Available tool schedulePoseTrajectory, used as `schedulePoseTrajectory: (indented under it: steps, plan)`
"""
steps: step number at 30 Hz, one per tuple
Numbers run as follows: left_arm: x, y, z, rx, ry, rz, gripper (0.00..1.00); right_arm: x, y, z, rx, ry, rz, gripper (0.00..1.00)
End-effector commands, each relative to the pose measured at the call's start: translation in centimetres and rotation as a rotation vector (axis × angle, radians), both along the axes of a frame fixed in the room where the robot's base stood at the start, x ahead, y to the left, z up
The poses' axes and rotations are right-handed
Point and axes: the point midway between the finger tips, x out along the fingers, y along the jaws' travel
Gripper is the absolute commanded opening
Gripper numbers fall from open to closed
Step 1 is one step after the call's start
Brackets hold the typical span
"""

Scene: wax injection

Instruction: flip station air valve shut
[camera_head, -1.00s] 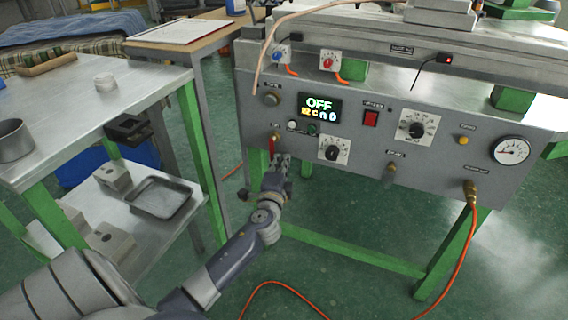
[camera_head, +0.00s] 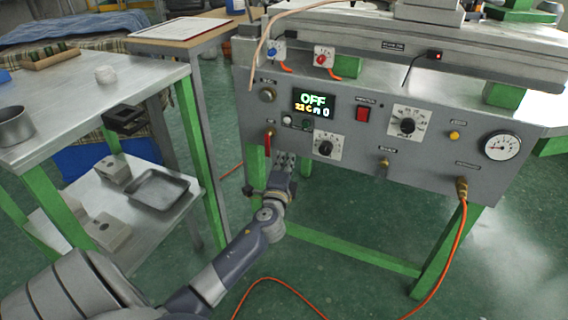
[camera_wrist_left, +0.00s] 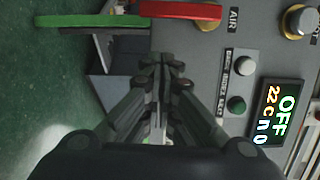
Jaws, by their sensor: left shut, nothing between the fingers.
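The air valve's red lever (camera_head: 268,143) hangs down at the lower left of the grey station panel (camera_head: 350,160). In the left wrist view, the red lever (camera_wrist_left: 180,10) runs along the top edge beside the AIR label, partly cut off by the frame. My left gripper (camera_head: 285,158) is just right of the lever, at the panel's lower edge. In the left wrist view, the gripper (camera_wrist_left: 162,62) has its fingers together and empty, apart from the lever. Whether the fingers touch the panel cannot be told. My right gripper is not in view.
The panel carries a lit display (camera_head: 314,103) reading OFF, a red switch (camera_head: 363,115), knobs and a pressure gauge (camera_head: 501,147). A green button (camera_wrist_left: 236,104) sits close to the gripper. A metal table (camera_head: 80,100) stands at left; an orange hose (camera_head: 450,250) hangs at right.

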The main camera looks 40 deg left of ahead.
Motion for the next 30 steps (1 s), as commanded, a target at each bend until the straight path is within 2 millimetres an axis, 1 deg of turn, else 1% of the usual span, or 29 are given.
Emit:
schedulePoseTrajectory:
  steps: [1, 4, 9, 15, 18, 21, 26, 28, 30]
  plan:
    - [-0.3, -0.2, -0.1, -0.001, 0.002, -0.001, 0.0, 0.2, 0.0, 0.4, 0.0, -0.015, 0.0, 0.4]
    - [-1.9, -1.2, -0.1, -0.002, 0.002, -0.003, 0.0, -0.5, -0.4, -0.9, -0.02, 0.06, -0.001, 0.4]
    - [-4.6, -2.6, 0.0, -0.003, 0.002, -0.003, 0.0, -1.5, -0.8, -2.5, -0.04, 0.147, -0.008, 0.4]
    - [-7.4, -4.3, -0.1, -0.002, 0.001, -0.004, 0.0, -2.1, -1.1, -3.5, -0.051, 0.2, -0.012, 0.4]
    - [-8.2, -4.7, 0.0, -0.002, 0.0, -0.004, 0.0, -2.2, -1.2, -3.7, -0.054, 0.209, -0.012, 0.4]
    - [-8.6, -4.9, 0.0, -0.001, 0.0, -0.004, 0.0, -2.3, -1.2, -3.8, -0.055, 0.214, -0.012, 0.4]
    - [-8.7, -5.0, 0.0, 0.0, -0.001, -0.005, 0.0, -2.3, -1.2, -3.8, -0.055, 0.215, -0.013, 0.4]
    - [-8.8, -5.1, -0.1, -0.017, -0.004, -0.006, 0.0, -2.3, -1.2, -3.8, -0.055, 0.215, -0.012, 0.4]
    - [-9.1, -5.7, -0.3, -0.074, -0.01, -0.012, 0.0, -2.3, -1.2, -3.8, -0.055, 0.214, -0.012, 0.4]
